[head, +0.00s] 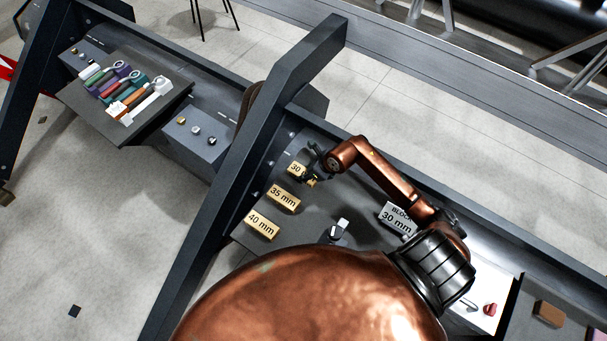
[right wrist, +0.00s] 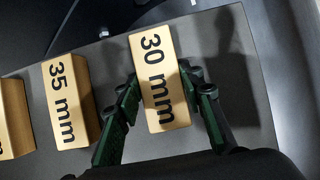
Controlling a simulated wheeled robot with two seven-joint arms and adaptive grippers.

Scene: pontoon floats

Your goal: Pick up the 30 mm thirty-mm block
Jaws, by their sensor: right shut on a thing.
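The 30 mm block (right wrist: 158,85) is a pale wooden block with black lettering. It lies between the two green-padded fingers of my right gripper (right wrist: 164,108) in the right wrist view. The jaws are shut on its long sides. In the head view the 30 mm block (head: 295,170) is at the upper end of a row of wooden blocks, with my right gripper (head: 313,176) over its right part, hiding some of it. I cannot tell whether the block is clear of the surface. My left gripper does not show.
The 35 mm block (right wrist: 71,100) lies close beside my right gripper's left finger; it also shows in the head view (head: 283,198). The 40 mm block (head: 262,225) lies beyond it. A dark slanted beam (head: 250,140) borders the left side.

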